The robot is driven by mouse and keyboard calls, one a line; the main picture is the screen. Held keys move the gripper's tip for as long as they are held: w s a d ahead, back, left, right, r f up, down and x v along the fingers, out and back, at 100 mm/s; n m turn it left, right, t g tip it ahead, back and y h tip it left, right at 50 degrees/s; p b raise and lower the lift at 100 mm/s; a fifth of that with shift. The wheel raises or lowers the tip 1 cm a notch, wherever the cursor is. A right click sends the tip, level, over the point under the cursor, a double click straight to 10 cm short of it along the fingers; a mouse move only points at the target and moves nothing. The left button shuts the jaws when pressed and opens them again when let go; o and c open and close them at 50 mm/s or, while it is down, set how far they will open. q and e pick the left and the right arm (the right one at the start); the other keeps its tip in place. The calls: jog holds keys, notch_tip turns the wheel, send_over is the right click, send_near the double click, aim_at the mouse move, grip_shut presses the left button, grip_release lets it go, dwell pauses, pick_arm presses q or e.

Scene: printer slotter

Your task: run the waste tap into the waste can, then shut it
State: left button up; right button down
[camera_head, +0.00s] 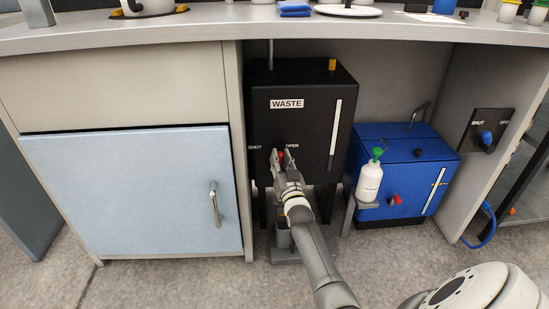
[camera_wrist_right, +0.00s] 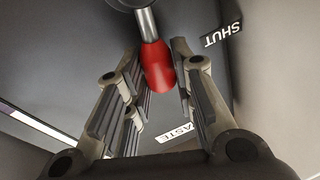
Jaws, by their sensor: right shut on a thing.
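The black waste tank (camera_head: 300,90) stands under the bench with a WASTE label and SHUT and OPEN marks. Its tap has a red lever (camera_wrist_right: 158,65), which hangs from a grey metal stem in the right wrist view. My right gripper (camera_head: 282,157) is at the tap, its two fingers on either side of the lever and shut on it. The lever lies near the OPEN mark in the head view. A grey can (camera_head: 283,237), seemingly the waste can, stands below the tap, mostly hidden by my right arm. I cannot see any liquid. My left gripper is out of view.
A blue tank (camera_head: 405,150) with a red tap stands to the right, with a white green-capped bottle (camera_head: 370,182) at its front. A light blue cabinet door (camera_head: 130,195) is at the left. A SHUT/OPEN valve panel (camera_head: 487,130) is on the right wall.

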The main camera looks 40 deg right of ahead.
jog(key=m, duration=0.1)
jog(key=s+d+f+m+h, duration=0.1)
jog(key=m, duration=0.1)
jog(key=d+m+h, duration=0.1)
jog(key=m, duration=0.1)
jog(key=shift+s+f, duration=0.2)
jog(key=shift+f, duration=0.05)
jog(key=shift+f+m, duration=0.1)
jog(key=shift+m, duration=0.2)
jog(key=c, duration=1.5)
grip_release()
jog(key=shift+d, duration=0.1)
jog(key=v, duration=1.2)
jog(key=shift+r, duration=0.2)
